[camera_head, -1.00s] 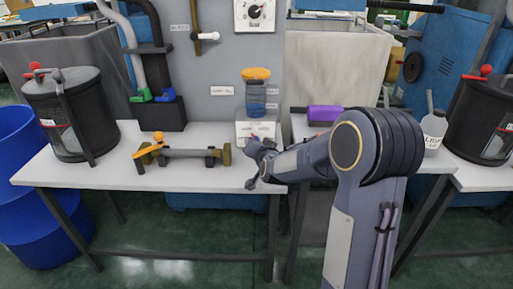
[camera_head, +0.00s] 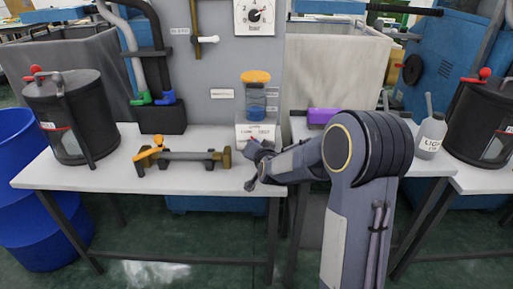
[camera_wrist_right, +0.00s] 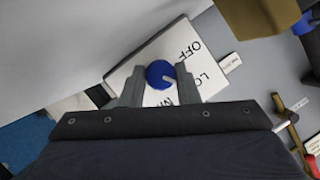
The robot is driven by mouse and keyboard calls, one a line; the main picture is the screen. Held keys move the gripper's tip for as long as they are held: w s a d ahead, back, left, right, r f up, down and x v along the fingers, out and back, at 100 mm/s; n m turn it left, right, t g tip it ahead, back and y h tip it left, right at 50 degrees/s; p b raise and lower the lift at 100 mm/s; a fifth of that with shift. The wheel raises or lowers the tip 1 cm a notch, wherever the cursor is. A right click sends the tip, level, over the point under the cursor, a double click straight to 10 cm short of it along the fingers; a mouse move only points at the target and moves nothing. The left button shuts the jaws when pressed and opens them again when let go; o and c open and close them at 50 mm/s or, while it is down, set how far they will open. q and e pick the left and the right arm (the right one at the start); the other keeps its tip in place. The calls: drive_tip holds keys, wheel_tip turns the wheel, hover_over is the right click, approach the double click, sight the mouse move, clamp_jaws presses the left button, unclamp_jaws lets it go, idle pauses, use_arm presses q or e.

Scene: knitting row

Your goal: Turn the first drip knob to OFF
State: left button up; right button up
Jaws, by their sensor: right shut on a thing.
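The drip knob (camera_wrist_right: 160,74) is a round blue knob with a white pointer line, on a white plate (camera_wrist_right: 122,76) lettered OFF, LOW and a partly hidden word starting MA. In the right wrist view the pointer slants to the lower right, away from OFF. My right gripper (camera_wrist_right: 160,84) is shut on the knob, one finger at each side. In the head view my right gripper (camera_head: 252,160) is at the labelled plate (camera_head: 243,130), below a blue jar (camera_head: 255,100) with an orange cap; the knob is hard to make out there. My left gripper is not in view.
An orange-handled pipe fitting (camera_head: 185,156) lies on the white bench (camera_head: 110,180) left of my right gripper. A black lidded pot (camera_head: 65,115) stands at its left end. A purple object (camera_head: 322,115) and a grey bottle (camera_head: 431,134) are near my right arm.

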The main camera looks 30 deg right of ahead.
drive_tip(key=n+g+h+p, duration=0.1)
drive_tip(key=n+p, duration=0.1)
drive_tip(key=p, duration=0.3)
drive_tip(key=n+g+h+p, duration=0.1)
drive_tip(key=n+p, duration=0.1)
drive_tip(key=p, duration=0.3)
drive_tip(key=n+h+p, duration=0.1)
drive_tip(key=n+p, duration=0.1)
drive_tip(key=p, duration=0.2)
drive_tip(key=shift+w+a+r+g+h+p, duration=0.15)
drive_tip(key=shift+a+r+g+h+p, duration=0.15)
drive_tip(key=shift+r+g+p, duration=0.1)
drive_tip(key=shift+f+n+g+h+p, duration=0.3)
drive_tip(key=shift+n+h+p, duration=0.3)
drive_tip(key=shift+n+p, duration=0.45)
drive_tip(key=o, duration=1)
drive_tip(key=shift+c, duration=0.2)
drive_tip(key=p+v, duration=0.1)
drive_tip(key=v, duration=0.6)
drive_tip(key=shift+s+a+r, duration=0.1)
drive_tip(key=shift+s+a, duration=0.15)
drive_tip(key=shift+s, duration=0.05)
